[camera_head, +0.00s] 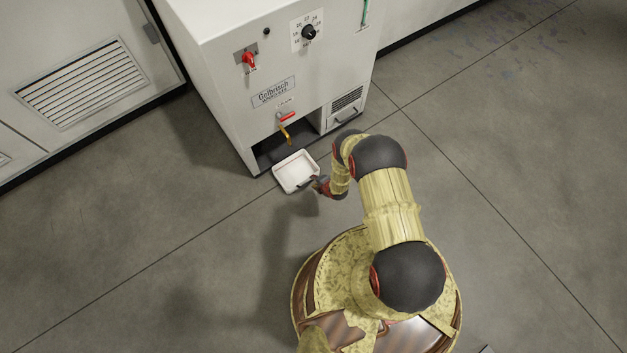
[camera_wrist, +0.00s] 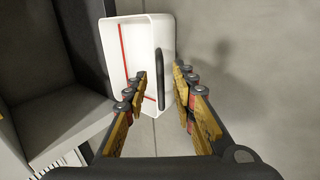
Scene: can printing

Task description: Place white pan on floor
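The white pan (camera_head: 296,172) is in front of the low recess of the white machine in the head view. In the wrist view the pan (camera_wrist: 138,60) fills the upper middle, with red lines inside and a dark upright handle (camera_wrist: 160,80) on its right side. My gripper (camera_head: 318,185) is at the pan's right side in the head view. In the wrist view its fingers (camera_wrist: 161,84) stand apart on either side of the handle, with gaps showing. I cannot tell whether the pan rests on the floor or is slightly above it.
The white machine (camera_head: 230,110) stands behind the pan, with a yellow spout (camera_head: 288,134) and red tap above the recess. A white cabinet with a vent (camera_head: 80,85) is at the left. The grey floor (camera_head: 510,180) is clear on the right and at the left front.

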